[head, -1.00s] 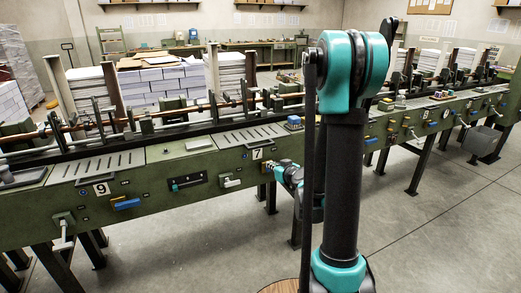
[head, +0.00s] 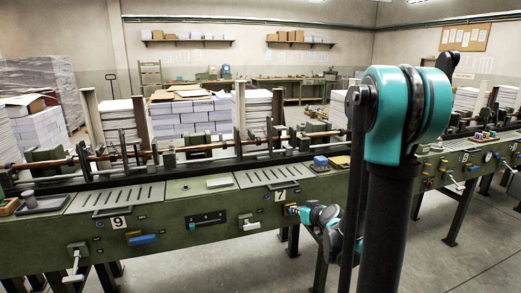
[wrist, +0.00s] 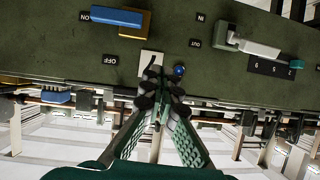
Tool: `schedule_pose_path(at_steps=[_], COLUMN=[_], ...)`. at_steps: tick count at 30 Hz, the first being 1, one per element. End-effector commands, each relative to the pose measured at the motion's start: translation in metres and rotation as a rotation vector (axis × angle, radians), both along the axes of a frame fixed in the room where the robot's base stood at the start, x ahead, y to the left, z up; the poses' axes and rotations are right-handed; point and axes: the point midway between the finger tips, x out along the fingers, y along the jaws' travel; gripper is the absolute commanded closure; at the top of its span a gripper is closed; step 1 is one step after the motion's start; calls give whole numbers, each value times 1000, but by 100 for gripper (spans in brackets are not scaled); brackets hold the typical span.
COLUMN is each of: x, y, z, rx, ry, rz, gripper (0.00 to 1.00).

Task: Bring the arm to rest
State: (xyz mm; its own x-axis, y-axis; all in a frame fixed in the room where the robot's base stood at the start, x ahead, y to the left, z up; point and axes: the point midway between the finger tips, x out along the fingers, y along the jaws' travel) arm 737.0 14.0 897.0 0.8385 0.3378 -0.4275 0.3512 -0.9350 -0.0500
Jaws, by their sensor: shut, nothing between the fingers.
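My gripper (wrist: 160,77) is shut and empty in the wrist view, its dark fingertips together. The fingertips show in front of a green machine panel (wrist: 190,40), close to a small blue button (wrist: 179,70) and a pale plate (wrist: 150,62). I cannot tell whether they touch the panel. In the head view my teal and black arm rises at the right, and its far end reaches down to the machine front (head: 170,225) beside the white number 7 plate (head: 281,195). The arm's column hides part of the machine there.
The long green machine crosses the head view. A blue handle (wrist: 116,17) and a white lever (wrist: 250,46) stick out from its panel near my gripper. Paper stacks (head: 190,112) stand behind. Grey floor (head: 225,270) is clear in front.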

Motion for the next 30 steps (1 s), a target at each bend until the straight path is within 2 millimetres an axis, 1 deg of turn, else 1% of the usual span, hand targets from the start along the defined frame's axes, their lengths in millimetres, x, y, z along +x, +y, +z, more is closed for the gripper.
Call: schedule_pose_path(at_steps=[5, 8, 9, 11, 12, 14, 15, 18, 21, 25, 27, 30], x=[-33, -62, -76, -97, -112, -133, -148, -183, -212, -237, -244, -248], y=[7, 8, 7, 4, 2, -4, -8, -21, -35, -48, -52, -55], z=[-7, -15, -20, -26, -31, -37, -42, -52, -59, -65, -66, -67], rx=[-10, -23, -32, -44, -55, -70, -83, -114, -143, -167, -175, -180], ry=[113, 210, 256, 325, 370, 436, 480, 579, 656, 716, 733, 743], rz=[11, 4, -3, -20, -35, -63, -87, -152, -220, -288, -311, -324], gripper=[100, 100, 100, 100, 100, 100, 100, 100, 100, 100, 100, 100])
